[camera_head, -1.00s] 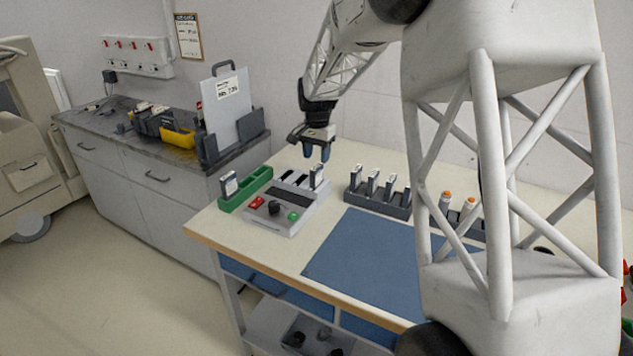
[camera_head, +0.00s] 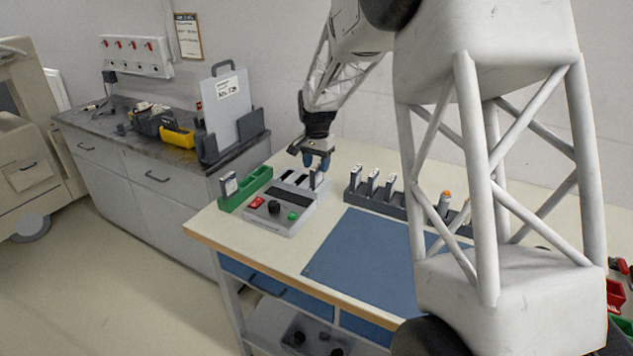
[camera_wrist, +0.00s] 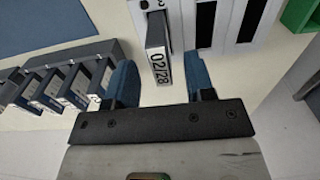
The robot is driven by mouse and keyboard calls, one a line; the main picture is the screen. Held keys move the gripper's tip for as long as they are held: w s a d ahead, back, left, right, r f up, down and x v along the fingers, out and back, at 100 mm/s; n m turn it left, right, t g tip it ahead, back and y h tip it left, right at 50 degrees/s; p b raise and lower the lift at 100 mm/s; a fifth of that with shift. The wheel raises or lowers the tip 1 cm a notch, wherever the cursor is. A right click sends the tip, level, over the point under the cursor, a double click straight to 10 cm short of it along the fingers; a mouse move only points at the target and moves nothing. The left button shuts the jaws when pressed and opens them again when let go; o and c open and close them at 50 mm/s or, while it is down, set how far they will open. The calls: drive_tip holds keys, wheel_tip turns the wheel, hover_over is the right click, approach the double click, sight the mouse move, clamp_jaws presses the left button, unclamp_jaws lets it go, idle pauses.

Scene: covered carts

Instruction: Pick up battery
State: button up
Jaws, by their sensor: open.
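A battery (camera_head: 317,179) stands upright in the right-hand slot of the grey charger (camera_head: 262,222). In the wrist view this battery (camera_wrist: 158,62) has a white label reading 02/28 and lies between my two blue fingers. My gripper (camera_head: 317,163) is open just above and around the battery's top in the head view. The wrist view shows visible gaps between the fingers of my gripper (camera_wrist: 162,80) and the battery. Another battery (camera_head: 229,184) stands in the green holder (camera_head: 258,186) left of the charger. Several more batteries (camera_head: 373,181) stand in the dark rack (camera_head: 357,199) to the right.
A blue mat (camera_head: 365,262) covers the front of the table and is clear. Orange-topped cylinders (camera_head: 445,203) stand by the rack, partly behind my arm.

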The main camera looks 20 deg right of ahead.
sight(316, 175)
drive_tip(key=shift+w+f, duration=0.1)
drive_tip(key=shift+f, duration=2.15)
clamp_jaws()
